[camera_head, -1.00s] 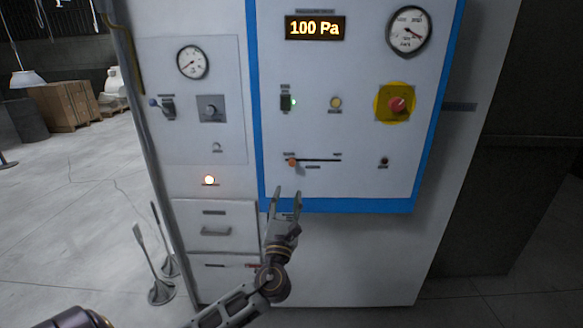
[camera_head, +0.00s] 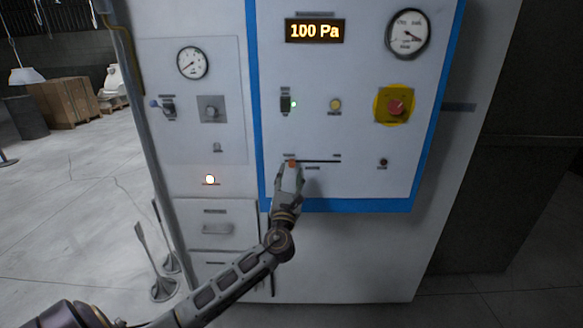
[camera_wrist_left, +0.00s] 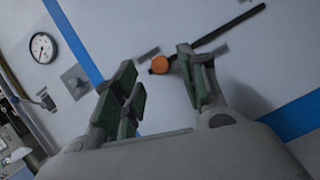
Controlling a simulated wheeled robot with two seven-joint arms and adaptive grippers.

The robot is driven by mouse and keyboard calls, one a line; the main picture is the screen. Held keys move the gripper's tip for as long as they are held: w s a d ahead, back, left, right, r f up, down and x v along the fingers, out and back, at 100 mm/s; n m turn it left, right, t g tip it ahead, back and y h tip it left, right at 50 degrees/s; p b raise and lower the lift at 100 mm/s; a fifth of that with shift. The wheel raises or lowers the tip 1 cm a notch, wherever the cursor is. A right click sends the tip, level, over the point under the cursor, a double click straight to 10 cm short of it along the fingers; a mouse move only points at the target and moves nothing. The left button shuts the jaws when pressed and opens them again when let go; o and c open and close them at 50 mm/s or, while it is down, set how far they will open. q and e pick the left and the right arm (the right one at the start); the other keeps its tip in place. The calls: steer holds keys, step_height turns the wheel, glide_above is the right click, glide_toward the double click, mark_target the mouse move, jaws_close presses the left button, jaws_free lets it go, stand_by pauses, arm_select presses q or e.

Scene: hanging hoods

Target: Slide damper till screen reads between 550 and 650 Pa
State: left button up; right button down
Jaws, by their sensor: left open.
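The screen (camera_head: 315,30) at the top of the blue-edged panel reads 100 Pa. The damper is a small orange knob (camera_head: 292,163) at the left end of a dark horizontal slot (camera_head: 322,161). My left gripper (camera_head: 290,172) is just below and in front of the knob, pointing at the panel. In the left wrist view its two fingers (camera_wrist_left: 160,85) are spread, with the orange knob (camera_wrist_left: 159,65) beyond and between their tips. Nothing shows held, and I cannot tell if a finger touches the knob. My right gripper is not in view.
The panel also carries a round gauge (camera_head: 408,34), a red button on a yellow disc (camera_head: 395,106), a green-lit switch (camera_head: 287,103), a yellow button (camera_head: 335,104) and a small dark knob (camera_head: 383,162). Drawers (camera_head: 216,228) are lower left.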

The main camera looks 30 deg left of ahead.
mark_target(292, 166)
arm_select(q)
steer(key=shift+p+x, duration=0.3)
steer(key=shift+x, duration=1.4)
jaws_close()
